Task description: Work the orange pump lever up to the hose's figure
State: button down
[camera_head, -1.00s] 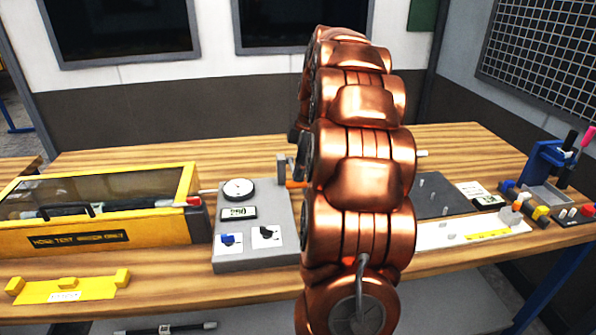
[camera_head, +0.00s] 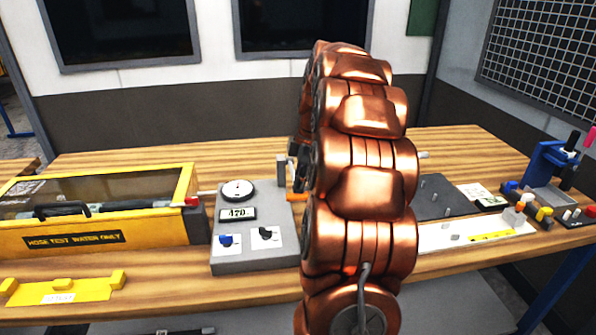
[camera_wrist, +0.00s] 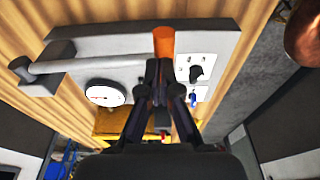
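The grey pump unit (camera_head: 253,258) stands on the bench with a round dial (camera_head: 238,190), a digital display (camera_head: 238,213) that appears to read 420 or 470, and two knobs. Its orange pump lever (camera_head: 296,197) shows beside the grey post (camera_head: 282,170), partly hidden by my arm. In the wrist view my gripper (camera_wrist: 161,64) has its fingers close together at the end of the orange lever (camera_wrist: 164,40) and appears shut on it. The head view hides my gripper behind my arm. The hose (camera_head: 135,205) lies in the yellow test case at left.
The yellow case (camera_head: 105,238), marked for water only, has a clear lid. A yellow holder (camera_head: 65,290) sits in front. A dark plate (camera_head: 440,195), white tray (camera_head: 470,234) and blue stand (camera_head: 545,165) are at right. The bench behind is clear.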

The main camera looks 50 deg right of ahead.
jog(key=shift+f, duration=0.45)
jog(key=shift+r, duration=0.15)
notch_tip(320, 180, up, 10)
jog(key=p, duration=0.2)
dwell(1.2)
jog(key=shift+a, duration=0.1)
dwell(0.4)
